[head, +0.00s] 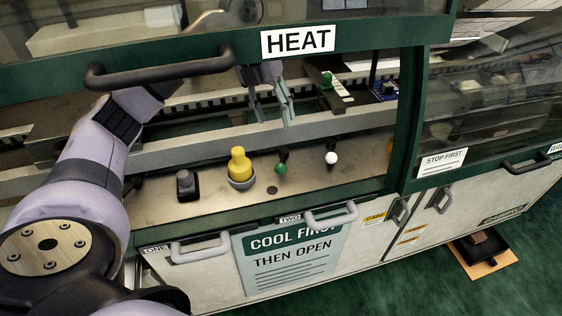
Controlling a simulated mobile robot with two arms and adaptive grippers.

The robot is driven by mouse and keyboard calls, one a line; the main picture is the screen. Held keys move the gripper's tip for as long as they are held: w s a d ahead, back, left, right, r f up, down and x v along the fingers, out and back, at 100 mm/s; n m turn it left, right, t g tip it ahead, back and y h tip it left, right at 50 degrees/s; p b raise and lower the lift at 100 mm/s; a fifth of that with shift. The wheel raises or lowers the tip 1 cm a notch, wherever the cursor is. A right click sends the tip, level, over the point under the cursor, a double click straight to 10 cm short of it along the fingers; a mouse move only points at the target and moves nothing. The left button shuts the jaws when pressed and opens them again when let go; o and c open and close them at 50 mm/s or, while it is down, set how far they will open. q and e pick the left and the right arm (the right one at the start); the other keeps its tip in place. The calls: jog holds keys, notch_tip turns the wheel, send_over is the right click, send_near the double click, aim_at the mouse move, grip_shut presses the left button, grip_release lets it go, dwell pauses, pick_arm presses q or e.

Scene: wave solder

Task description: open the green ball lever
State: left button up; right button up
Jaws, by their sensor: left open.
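The green ball lever (281,169) stands on the beige front panel of the machine, its green ball on a dark stem that leans up and slightly right. My left gripper (273,116) reaches in under the HEAT hood with its fingers pointing down. Its fingers are open and empty, above and a little left of the green ball in the picture, apart from it. My left arm comes in from the left, and the hood edge hides part of it near the wrist. My right gripper does not show.
A white ball lever (331,158) stands right of the green one. A yellow knob (240,167) and a black switch (186,184) stand to its left. The hood's handle (160,73) crosses above my arm. Behind the panel runs a grey rail (190,145).

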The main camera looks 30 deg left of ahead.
pick_arm(q)
jog(key=a, duration=0.2)
jog(key=p, duration=0.3)
send_near(280, 164)
jog(key=x, duration=1)
jog(key=shift+f, duration=0.1)
jog(key=shift+s, duration=0.1)
jog(key=shift+c, duration=0.2)
grip_shut()
